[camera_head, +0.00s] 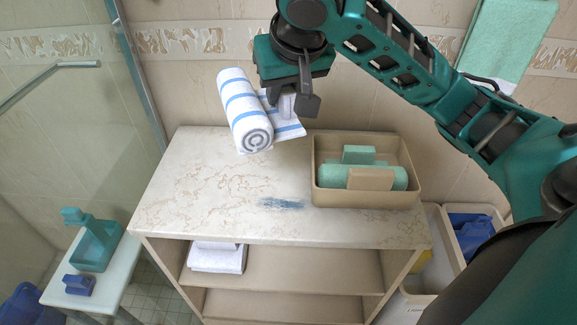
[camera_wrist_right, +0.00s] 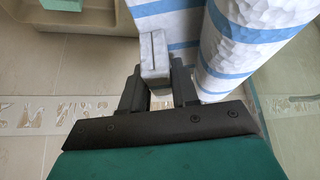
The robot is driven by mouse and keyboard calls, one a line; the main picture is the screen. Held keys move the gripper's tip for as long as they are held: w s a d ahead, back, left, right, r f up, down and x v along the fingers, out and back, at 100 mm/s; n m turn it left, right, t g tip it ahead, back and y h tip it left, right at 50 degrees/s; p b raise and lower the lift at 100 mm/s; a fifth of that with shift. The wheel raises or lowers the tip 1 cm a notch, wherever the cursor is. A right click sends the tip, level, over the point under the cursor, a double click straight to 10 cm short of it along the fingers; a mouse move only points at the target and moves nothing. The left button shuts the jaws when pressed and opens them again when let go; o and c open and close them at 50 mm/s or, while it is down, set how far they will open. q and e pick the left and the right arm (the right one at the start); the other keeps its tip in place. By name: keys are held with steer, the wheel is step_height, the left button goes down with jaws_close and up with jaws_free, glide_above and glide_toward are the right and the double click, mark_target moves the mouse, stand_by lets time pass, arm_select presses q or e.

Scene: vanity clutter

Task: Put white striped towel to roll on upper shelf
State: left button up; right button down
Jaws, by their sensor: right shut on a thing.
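The white towel roll with blue stripes (camera_head: 243,105) hangs above the back left of the marble-topped shelf unit (camera_head: 215,195). My right gripper (camera_head: 297,103) is shut on the towel's loose flap, with the rolled part to its left. In the right wrist view the towel roll (camera_wrist_right: 240,45) stands to the right of my gripper (camera_wrist_right: 155,65), and the flap lies behind the fingers. Below the top, a shelf (camera_head: 290,270) holds a folded white towel (camera_head: 217,257) at its left. My left gripper is not in view.
A beige tray (camera_head: 414,190) with a green rolled towel (camera_head: 330,177) and boxes stands on the right of the top. A blue smudge (camera_head: 281,203) marks the front middle. A small white stool (camera_head: 105,285) with a teal holder (camera_head: 95,245) stands at left, beside a glass panel.

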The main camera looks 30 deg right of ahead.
step_height(320, 180, down, 19)
steer(key=shift+s+f, duration=0.1)
steer(key=shift+f, duration=0.1)
stand_by(0.6)
steer(key=c, duration=0.8)
jaws_free()
steer(key=shift+c, duration=0.2)
